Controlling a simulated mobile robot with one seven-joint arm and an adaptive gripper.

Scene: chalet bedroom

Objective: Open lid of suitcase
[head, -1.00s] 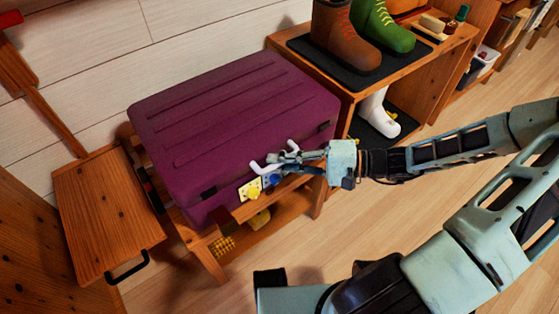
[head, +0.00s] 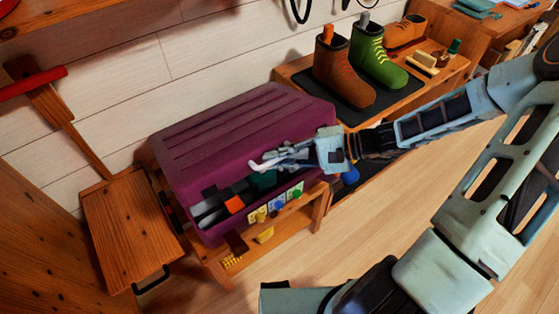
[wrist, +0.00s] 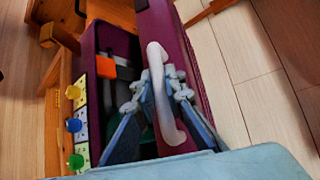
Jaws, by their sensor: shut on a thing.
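The purple suitcase (head: 228,128) lies on a low wooden stand in the head view. Its lid (wrist: 184,70) is partly raised along the front edge, hinged at the wall side. The open gap shows grey and dark contents, an orange item (head: 234,204) and a teal item. My gripper (head: 283,160) is at the front of the lid, shut on the white handle (head: 262,166). In the wrist view the handle (wrist: 158,80) passes between my fingers (wrist: 160,92), with the dark inside of the case (wrist: 110,45) beside them.
Coloured knobs (head: 278,205) line the front of the case's lower part. A wooden bench (head: 362,108) with brown and green boots (head: 345,78) stands close on the right. A wooden sled-like piece (head: 128,225) is on the left. The floor (head: 400,205) in front is clear.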

